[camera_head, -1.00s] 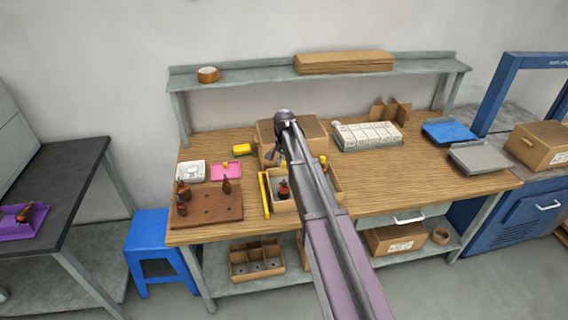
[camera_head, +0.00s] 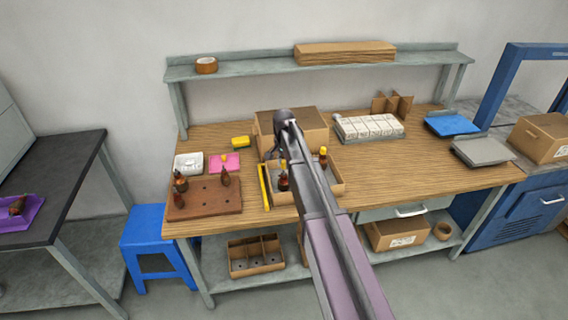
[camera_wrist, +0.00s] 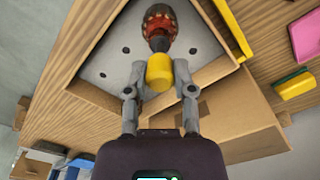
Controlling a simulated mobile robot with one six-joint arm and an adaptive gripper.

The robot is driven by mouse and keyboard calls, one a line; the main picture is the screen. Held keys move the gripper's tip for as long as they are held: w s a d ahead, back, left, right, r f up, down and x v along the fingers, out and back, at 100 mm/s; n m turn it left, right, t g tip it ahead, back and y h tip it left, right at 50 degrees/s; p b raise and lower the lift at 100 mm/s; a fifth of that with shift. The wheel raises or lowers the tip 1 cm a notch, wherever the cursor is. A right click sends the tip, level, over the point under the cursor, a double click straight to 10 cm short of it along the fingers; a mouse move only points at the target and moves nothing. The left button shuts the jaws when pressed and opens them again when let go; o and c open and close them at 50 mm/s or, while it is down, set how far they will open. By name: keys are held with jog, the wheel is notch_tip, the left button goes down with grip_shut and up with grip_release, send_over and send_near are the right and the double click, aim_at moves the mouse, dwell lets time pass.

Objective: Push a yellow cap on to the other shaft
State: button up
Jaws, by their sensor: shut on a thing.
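In the wrist view my gripper (camera_wrist: 159,84) is shut on a yellow cap (camera_wrist: 160,72). The cap is in line with the upper shaft end of an armature (camera_wrist: 157,28) with copper-red windings; I cannot tell how far the cap is on the shaft. In the head view this armature (camera_head: 283,182) stands in the open carton (camera_head: 292,198), below my gripper (camera_head: 276,156). Another armature (camera_head: 323,161) with a yellow cap on top stands right of my arm. One more yellow cap (camera_head: 224,158) lies on the pink tray (camera_head: 217,167).
A yellow strip (camera_head: 265,188) runs along the carton's left side. A brown board (camera_head: 205,204) holding armatures lies to the left. A yellow block (camera_head: 241,142) lies on the wooden tabletop. The bench is clear at right front.

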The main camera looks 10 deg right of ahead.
jog(key=shift+f+b, duration=1.4)
jog(key=o, duration=0.8)
dwell(0.5)
